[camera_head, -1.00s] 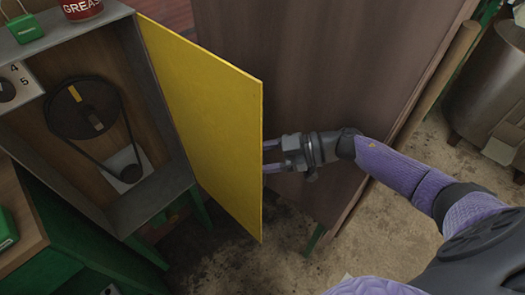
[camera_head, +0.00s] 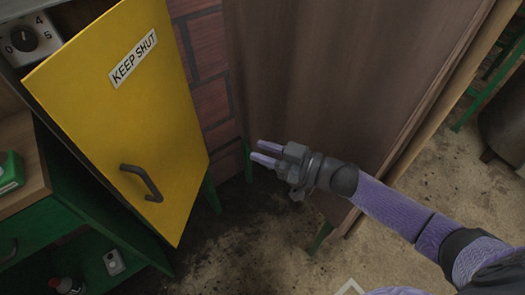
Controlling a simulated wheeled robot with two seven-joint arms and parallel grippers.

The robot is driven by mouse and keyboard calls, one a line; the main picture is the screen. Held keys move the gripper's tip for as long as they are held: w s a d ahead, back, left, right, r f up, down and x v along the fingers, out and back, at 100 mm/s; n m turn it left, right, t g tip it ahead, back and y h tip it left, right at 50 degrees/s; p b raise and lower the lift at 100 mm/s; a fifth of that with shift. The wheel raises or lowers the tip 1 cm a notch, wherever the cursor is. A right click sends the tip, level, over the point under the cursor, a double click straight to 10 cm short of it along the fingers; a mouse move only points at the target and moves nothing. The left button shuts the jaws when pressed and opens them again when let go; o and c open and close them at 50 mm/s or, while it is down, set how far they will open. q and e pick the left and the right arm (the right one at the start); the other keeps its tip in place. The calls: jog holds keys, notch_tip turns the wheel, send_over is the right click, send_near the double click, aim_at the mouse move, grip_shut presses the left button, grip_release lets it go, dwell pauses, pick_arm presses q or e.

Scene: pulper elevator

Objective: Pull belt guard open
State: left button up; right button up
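The belt guard (camera_head: 125,115) is a yellow door with a white KEEP SHUT label (camera_head: 134,59) and a dark grey bar handle (camera_head: 142,183) on its outer face. It hides most of the box behind it, including the pulley and belt. It stands away from the box at its left edge, so it looks ajar; how far is hard to tell. My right gripper (camera_head: 256,150) is to the right of the guard, apart from it and from the handle. Its two purple fingers are spread and hold nothing. My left gripper is not in view.
A dial panel (camera_head: 31,38) shows past the guard's upper left edge. A brown wooden panel (camera_head: 330,80) rises behind my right gripper, beside a brick wall (camera_head: 209,75). A green bench (camera_head: 50,228) stands at the lower left. Dirty floor (camera_head: 240,245) is open below the gripper.

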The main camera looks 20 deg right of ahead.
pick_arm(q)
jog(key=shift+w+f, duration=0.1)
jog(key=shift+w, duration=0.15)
pick_arm(e)
jog(key=shift+w+a, duration=0.3)
jog(key=shift+a, duration=0.05)
jog(key=shift+c, duration=0.2)
grip_shut()
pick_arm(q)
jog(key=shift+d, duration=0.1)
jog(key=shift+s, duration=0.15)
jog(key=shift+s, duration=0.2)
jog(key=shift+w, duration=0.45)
